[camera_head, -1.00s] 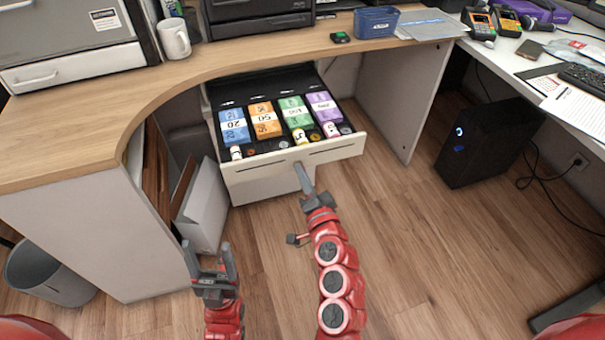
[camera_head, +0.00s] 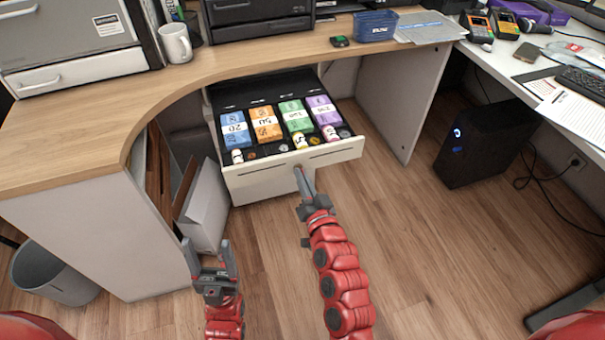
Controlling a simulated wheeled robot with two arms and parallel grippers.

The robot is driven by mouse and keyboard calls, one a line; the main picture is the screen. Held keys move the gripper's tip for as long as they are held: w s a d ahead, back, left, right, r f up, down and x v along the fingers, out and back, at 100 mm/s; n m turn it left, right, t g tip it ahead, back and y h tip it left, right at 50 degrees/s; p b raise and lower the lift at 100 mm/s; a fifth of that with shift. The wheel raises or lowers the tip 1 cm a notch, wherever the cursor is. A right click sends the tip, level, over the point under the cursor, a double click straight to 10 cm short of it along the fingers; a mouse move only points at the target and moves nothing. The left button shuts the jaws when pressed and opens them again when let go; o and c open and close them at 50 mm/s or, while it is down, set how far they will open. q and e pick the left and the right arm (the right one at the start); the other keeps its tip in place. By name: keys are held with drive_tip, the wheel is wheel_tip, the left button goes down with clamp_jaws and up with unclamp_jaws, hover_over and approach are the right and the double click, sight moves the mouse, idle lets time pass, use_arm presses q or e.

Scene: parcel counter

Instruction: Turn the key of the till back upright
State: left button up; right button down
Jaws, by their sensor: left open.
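The till drawer (camera_head: 270,180) is pulled out under the wooden counter, with its pale front facing me. My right gripper (camera_head: 301,172) is at the middle of that front, its fingertips up against or very near it. Its fingers show edge-on, so I cannot tell whether they are apart or shut on something. The key cannot be made out; the fingertips may hide it. My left gripper (camera_head: 209,255) is open and empty, low in front of the cabinet and left of the drawer, with its fingers pointing up.
Bundles of notes, such as the orange one (camera_head: 265,122), and coins lie in the drawer. The wooden counter (camera_head: 100,115) hangs over it. A white box (camera_head: 204,205) stands left of the drawer, a grey bin (camera_head: 55,275) further left. A black computer (camera_head: 487,142) stands right. The floor between is clear.

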drive_tip(key=n+p, duration=0.3)
drive_tip(key=n, duration=0.2)
drive_tip(key=shift+n, duration=0.4)
idle(0.3)
drive_tip(key=c, duration=1)
unclamp_jaws()
drive_tip(key=shift+c, duration=0.2)
drive_tip(key=p+v, duration=0.2)
drive_tip(key=v, duration=1.5)
drive_tip(key=shift+s, duration=0.2)
drive_tip(key=shift+w+r, duration=0.1)
